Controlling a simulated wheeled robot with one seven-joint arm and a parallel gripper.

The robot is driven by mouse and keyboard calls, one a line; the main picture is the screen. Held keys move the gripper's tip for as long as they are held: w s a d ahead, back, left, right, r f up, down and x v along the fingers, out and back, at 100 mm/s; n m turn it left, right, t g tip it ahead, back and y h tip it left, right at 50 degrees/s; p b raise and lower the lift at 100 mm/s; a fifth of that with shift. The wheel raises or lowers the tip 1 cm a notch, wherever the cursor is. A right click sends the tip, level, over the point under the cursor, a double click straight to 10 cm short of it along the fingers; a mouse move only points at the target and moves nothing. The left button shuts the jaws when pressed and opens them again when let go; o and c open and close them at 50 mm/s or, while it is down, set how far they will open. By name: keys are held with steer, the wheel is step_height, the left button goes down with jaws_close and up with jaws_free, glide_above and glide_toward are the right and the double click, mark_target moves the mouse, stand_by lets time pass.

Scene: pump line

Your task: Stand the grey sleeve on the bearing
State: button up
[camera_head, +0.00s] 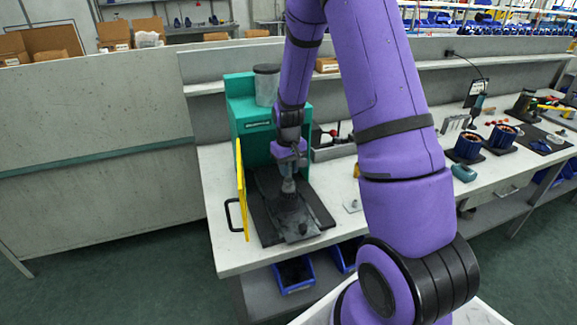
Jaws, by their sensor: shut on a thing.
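My gripper (288,178) points down in front of the green press, above a dark base plate (262,222). It is shut on a small grey piece, which looks like the grey sleeve (289,187); the fingers partly hide it. A dark grey fixture (298,222) lies on the plate just below and in front of the gripper. I cannot make out the bearing as a separate part, and I cannot tell whether the sleeve touches anything beneath it.
The green press (240,112) stands behind the gripper, with a yellow door (241,190) open on its left. My arm crosses the middle of the view. On the bench at right are two dark blue round parts (468,147) and a teal piece (464,173). Blue bins (294,274) sit below.

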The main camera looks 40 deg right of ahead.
steer(key=shift+f, duration=0.8)
steer(key=o, duration=1.1)
steer(key=shift+c, duration=0.2)
steer(key=shift+r, duration=0.1)
steer(key=shift+r, duration=2.95)
